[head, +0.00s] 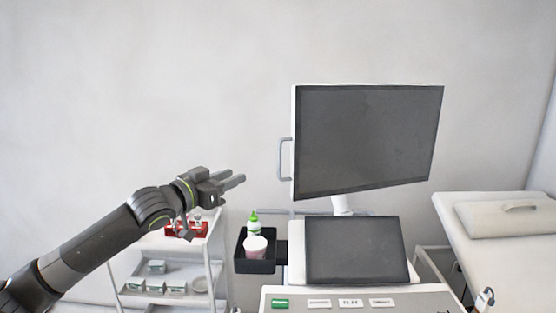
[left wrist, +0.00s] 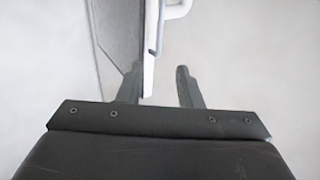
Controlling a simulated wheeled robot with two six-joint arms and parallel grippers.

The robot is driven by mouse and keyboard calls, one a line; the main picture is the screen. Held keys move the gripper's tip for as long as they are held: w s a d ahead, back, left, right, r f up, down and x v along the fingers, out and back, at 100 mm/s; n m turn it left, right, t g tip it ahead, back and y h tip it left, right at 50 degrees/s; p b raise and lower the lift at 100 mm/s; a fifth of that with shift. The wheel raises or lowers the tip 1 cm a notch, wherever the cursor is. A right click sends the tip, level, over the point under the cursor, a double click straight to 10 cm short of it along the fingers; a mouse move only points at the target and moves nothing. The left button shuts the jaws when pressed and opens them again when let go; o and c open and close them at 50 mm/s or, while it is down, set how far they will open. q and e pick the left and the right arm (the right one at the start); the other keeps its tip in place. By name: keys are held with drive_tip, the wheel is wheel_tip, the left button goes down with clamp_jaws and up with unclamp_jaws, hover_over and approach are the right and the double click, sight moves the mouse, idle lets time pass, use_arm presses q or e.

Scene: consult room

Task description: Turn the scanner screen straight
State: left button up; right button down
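The scanner screen (head: 366,138) is a large dark panel with a white frame, on a white stalk above the scanner. It is turned at an angle, its left edge looking nearer than its right. A grey handle (head: 285,159) sits on its left side. My left gripper (head: 241,181) is open and empty, left of the handle and apart from it in the head view. In the left wrist view, the screen's white edge (left wrist: 152,45) shows ahead, between the open fingertips (left wrist: 158,72), with the handle (left wrist: 178,10) at the top. My right gripper is not in view.
A lower screen (head: 357,250) sits under the large one. A white trolley (head: 215,262) stands left, a couch (head: 500,214) right.

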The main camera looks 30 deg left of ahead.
use_arm(q)
drive_tip(key=p+x, duration=0.4)
drive_tip(key=x, duration=1.3)
drive_tip(key=shift+p, duration=0.35)
drive_tip(key=shift+f, duration=0.1)
clamp_jaws()
